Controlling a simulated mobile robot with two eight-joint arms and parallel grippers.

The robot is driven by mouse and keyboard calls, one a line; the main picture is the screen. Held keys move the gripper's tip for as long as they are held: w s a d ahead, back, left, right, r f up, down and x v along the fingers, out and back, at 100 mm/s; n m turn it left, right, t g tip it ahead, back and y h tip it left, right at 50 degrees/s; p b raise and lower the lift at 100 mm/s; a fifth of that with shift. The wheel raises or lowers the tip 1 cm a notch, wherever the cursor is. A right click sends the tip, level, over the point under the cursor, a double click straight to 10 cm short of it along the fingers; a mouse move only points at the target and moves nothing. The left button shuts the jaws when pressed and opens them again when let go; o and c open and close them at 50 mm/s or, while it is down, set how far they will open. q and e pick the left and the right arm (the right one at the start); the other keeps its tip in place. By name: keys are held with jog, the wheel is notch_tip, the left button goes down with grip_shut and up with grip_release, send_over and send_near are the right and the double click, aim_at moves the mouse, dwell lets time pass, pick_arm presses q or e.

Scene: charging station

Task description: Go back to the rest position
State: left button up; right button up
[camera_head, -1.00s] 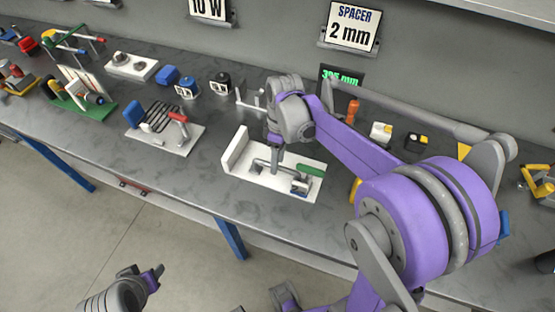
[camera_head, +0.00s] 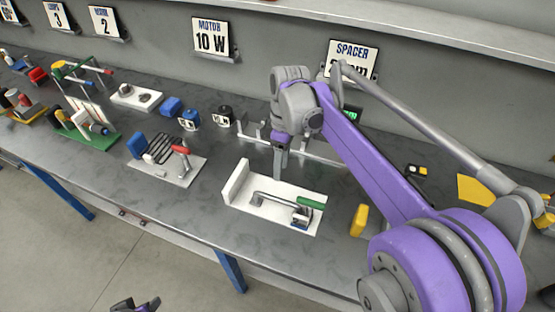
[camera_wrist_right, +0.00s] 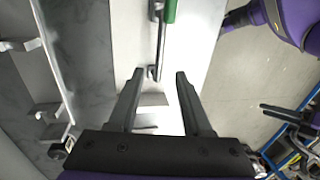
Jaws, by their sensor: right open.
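My right gripper (camera_head: 281,172) hangs fingers down just above the back edge of a white fixture plate (camera_head: 238,190). In the right wrist view its two dark fingers (camera_wrist_right: 158,95) are spread with nothing between them. The fixture carries a metal clamp with a green handle (camera_head: 311,202), which lies low over the plate. The green handle also shows at the top of the wrist view (camera_wrist_right: 170,10). My left gripper (camera_head: 136,306) shows only as tips at the bottom edge of the head view, over the floor; its opening is unclear.
A rail with upright brackets (camera_head: 255,135) stands behind the fixture. To the left is a white plate with a black coil and red-handled clamp (camera_head: 182,148). A yellow block (camera_head: 359,220) lies to the right. Label signs (camera_head: 211,39) line the back wall.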

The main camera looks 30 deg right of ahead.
jog(key=shift+s, duration=0.1)
jog(key=s+a+f+m+t, duration=0.3)
jog(key=s+m, duration=0.1)
jog(key=s, duration=0.2)
jog(key=s+a+f+m+t+h+p, duration=0.1)
jog(key=s+a+f+m+t, duration=0.2)
jog(key=s, duration=0.4)
jog(key=shift+s+f+m+t+h+p, duration=0.3)
jog(key=shift+f+m+t, duration=0.15)
jog(key=shift+m, duration=0.15)
